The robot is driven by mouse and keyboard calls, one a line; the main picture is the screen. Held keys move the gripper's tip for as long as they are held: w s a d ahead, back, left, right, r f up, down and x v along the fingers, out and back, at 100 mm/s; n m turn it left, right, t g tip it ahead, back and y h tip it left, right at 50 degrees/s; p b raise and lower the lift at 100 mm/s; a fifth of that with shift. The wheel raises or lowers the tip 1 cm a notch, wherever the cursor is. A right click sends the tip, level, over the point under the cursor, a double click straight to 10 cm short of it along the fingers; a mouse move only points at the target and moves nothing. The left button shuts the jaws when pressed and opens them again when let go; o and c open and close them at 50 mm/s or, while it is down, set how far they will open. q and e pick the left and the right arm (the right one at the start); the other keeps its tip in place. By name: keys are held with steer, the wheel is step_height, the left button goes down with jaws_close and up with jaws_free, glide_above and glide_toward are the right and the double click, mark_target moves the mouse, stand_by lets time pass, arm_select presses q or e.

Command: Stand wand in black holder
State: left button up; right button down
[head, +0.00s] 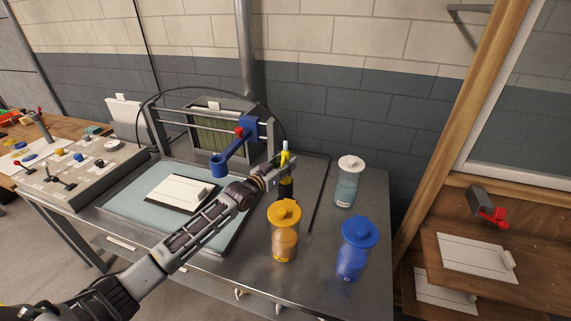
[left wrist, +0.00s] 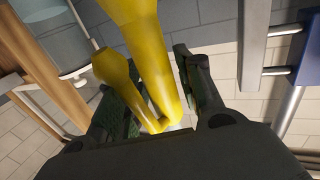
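The yellow wand (head: 285,152) is upright at the right of the steel table, just above or in a dark upright piece that looks like the black holder (head: 287,190). I cannot tell whether its lower end is inside. My left gripper (head: 279,169) is at the wand, above the bottles. In the left wrist view the wand (left wrist: 143,55) runs between the fingers of my left gripper (left wrist: 160,92), which look closed in on it from both sides. A smaller yellow branch covers part of one finger. My right gripper is not in view.
An orange-capped bottle (head: 284,240), a blue bottle (head: 352,255) and a clear bottle with a white cap (head: 348,185) stand close by. A frame with a blue arm (head: 232,150) stands behind. A white panel (head: 182,192) lies on the pale mat (head: 130,205).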

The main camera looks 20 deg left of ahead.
arm_select(q)
steer(key=shift+o, duration=0.8)
steer(key=shift+f, duration=0.15)
steer(key=v, duration=1.2)
stand_by(0.4)
steer(key=shift+s, duration=0.1)
stand_by(0.4)
